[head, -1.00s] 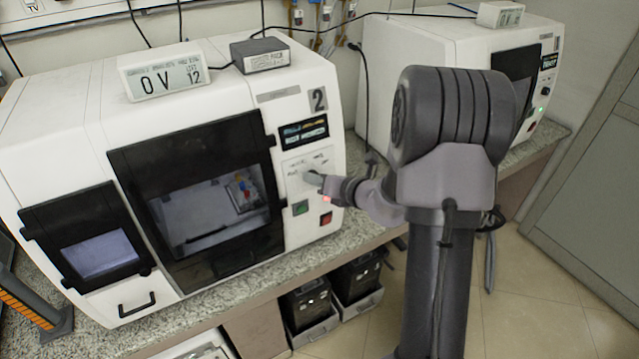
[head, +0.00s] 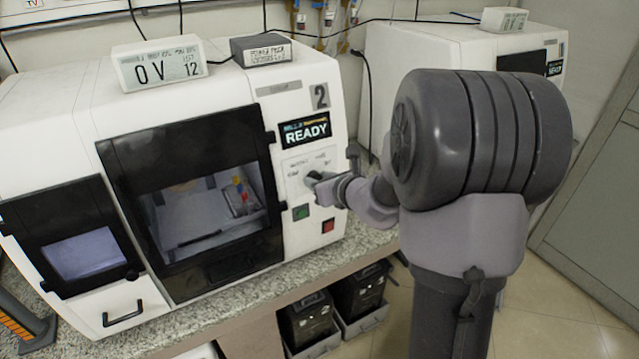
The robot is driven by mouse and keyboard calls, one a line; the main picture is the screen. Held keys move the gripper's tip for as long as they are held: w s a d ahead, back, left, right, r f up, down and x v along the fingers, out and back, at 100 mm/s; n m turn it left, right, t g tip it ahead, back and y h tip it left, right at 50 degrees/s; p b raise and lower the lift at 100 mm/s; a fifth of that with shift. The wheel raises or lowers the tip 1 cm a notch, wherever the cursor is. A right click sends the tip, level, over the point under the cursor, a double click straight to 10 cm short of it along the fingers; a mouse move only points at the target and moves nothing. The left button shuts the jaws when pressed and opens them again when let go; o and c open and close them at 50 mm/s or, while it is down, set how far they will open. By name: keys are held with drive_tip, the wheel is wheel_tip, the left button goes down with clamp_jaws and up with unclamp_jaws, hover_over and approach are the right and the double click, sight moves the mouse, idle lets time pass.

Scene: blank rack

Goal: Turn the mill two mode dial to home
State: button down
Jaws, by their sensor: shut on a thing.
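Mill two (head: 190,200) is a white machine with a black-framed window and a "2" label (head: 320,96). Its display (head: 305,132) reads READY. My gripper (head: 322,184) is at the panel, shut on the dial. My fingers hide part of the dial, and I cannot read which mark it points to.
A green button (head: 301,212) and a red button (head: 328,226) sit just below the dial. A second white mill (head: 430,50) stands behind my arm. Dark bins (head: 310,310) are under the granite counter (head: 235,302). A white display box (head: 160,65) sits on top of mill two.

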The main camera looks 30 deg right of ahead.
idle(0.3)
drive_tip(key=c, duration=1)
unclamp_jaws()
drive_tip(key=p+v, duration=0.3)
drive_tip(key=v, duration=1.4)
drive_tip(key=shift+p, duration=0.3)
drive_tip(key=shift+s+r, duration=0.15)
